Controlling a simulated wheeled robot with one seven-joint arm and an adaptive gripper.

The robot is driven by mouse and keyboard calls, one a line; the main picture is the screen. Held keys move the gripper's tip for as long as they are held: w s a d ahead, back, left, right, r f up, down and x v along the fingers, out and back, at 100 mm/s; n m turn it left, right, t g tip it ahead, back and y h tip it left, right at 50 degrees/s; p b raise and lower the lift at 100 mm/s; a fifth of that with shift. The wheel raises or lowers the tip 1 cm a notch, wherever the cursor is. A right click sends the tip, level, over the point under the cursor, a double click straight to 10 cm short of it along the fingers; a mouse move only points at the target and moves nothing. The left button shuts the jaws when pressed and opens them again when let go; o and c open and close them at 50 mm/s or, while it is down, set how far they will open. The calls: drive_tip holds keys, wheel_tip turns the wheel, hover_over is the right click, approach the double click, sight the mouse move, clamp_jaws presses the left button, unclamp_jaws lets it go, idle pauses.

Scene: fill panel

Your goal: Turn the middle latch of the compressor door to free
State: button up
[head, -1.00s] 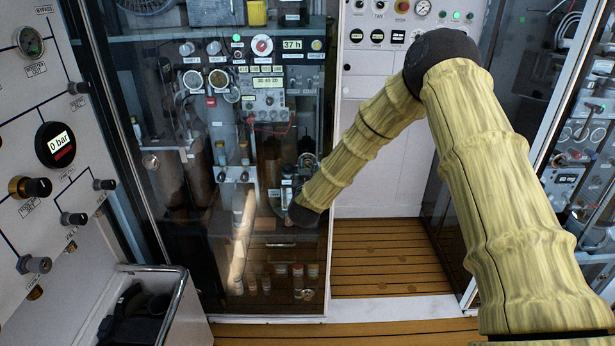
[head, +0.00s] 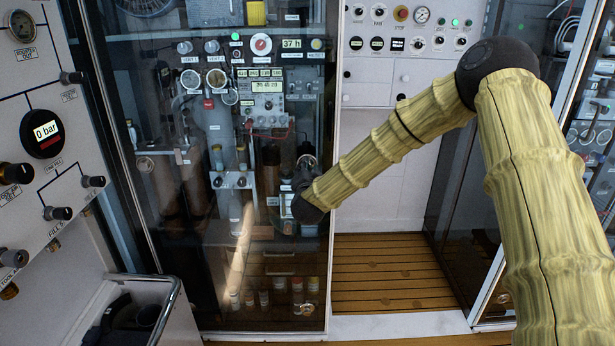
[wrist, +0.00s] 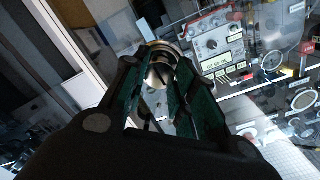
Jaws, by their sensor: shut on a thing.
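The compressor door is the tall dark glass door (head: 215,255) in the left middle of the head view, and it looks closed. My gripper (wrist: 160,90) is at the door's right edge, about half way up. In the wrist view its two green-lined fingers are on either side of a round metal latch (wrist: 160,72), and are shut on it. This is the middle latch. In the head view my gripper (head: 305,176) and wrist hide much of it, so I cannot tell its angle. A lower round latch (head: 304,309) shows near the door's bottom right corner.
A white panel with gauges and knobs (head: 398,45) stands behind, right of the door. A wall panel with valves (head: 60,190) and an open bin (head: 140,315) are at left. Slatted wooden floor (head: 385,275) is free at right. Another glass cabinet stands at far right.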

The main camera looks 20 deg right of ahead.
drive_tip(key=shift+m, duration=0.4)
drive_tip(key=o, duration=1)
drive_tip(key=shift+o, duration=0.2)
drive_tip(key=v, duration=1.2)
